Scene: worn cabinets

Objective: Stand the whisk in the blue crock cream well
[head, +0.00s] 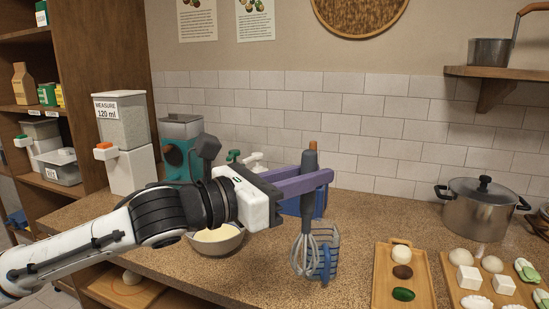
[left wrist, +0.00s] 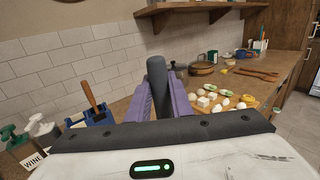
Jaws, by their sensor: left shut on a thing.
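My left gripper (head: 316,178), with purple fingers, is shut on the dark grey handle of the whisk (head: 304,252). The whisk hangs upright, wire loops down, in front of the counter's middle. The handle also shows between the fingers in the left wrist view (left wrist: 156,72). The blue crock (head: 321,204) stands behind the fingers in the head view and is mostly hidden. In the left wrist view the blue crock (left wrist: 99,123) is at the left, apart from the gripper, with a wooden handle rising from it. Its cream well cannot be made out. My right gripper is out of view.
A bowl of pale contents (head: 216,240) is left of the whisk, below my arm. A blue slatted object (head: 328,262) shows beside the wire loops. A wooden tray (head: 381,291) and a steel pot (head: 480,211) stand to the right. Pump bottles (head: 254,160) are behind.

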